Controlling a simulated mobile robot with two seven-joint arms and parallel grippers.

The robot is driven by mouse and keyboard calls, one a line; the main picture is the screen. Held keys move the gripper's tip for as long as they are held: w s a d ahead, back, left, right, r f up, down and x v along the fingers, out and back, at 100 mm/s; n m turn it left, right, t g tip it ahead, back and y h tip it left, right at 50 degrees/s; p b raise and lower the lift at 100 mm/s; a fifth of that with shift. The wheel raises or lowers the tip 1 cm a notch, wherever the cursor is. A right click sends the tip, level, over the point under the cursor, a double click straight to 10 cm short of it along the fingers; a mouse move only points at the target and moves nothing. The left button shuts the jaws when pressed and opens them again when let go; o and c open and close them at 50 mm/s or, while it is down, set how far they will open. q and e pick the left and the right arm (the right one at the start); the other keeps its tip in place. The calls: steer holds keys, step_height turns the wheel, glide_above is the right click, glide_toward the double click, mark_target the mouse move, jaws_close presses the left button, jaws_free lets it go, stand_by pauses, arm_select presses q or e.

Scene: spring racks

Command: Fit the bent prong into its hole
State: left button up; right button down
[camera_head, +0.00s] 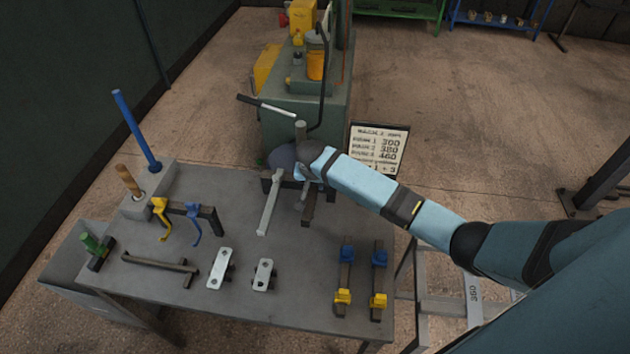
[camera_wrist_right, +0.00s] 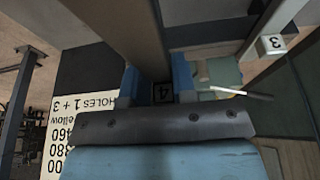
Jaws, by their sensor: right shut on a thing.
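My right gripper (camera_head: 301,172) is at the far edge of the table, largely hidden by its own wrist in the head view. In the right wrist view its blue fingers (camera_wrist_right: 158,88) are shut on a grey bar (camera_wrist_right: 136,36) at a dark end marked 4. A second bar (camera_wrist_right: 272,22), near a block marked 3 (camera_wrist_right: 272,44), is apart to the right. In the head view a long pale bar (camera_head: 269,207) and a darker short bar (camera_head: 308,208) stick out below the gripper. I cannot tell which piece is the bent prong, and no hole is clearly visible. My left gripper is out of view.
A yellow bent piece (camera_head: 160,217) and a blue one (camera_head: 195,226) are at a dark bracket on the left. Two pale plates (camera_head: 220,268) and two bars with blue and yellow clamps (camera_head: 346,278) lie in front. A sign (camera_head: 379,147) stands behind the table, beside a green machine (camera_head: 305,110).

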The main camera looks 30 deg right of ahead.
steer(key=shift+f+b, duration=0.8)
steer(key=shift+f, duration=1.15)
steer(key=c, duration=0.8)
jaws_free()
steer(key=shift+c, duration=0.2)
steer(key=b+v, duration=0.1)
steer(key=v, duration=1.3)
steer(key=shift+f, duration=0.1)
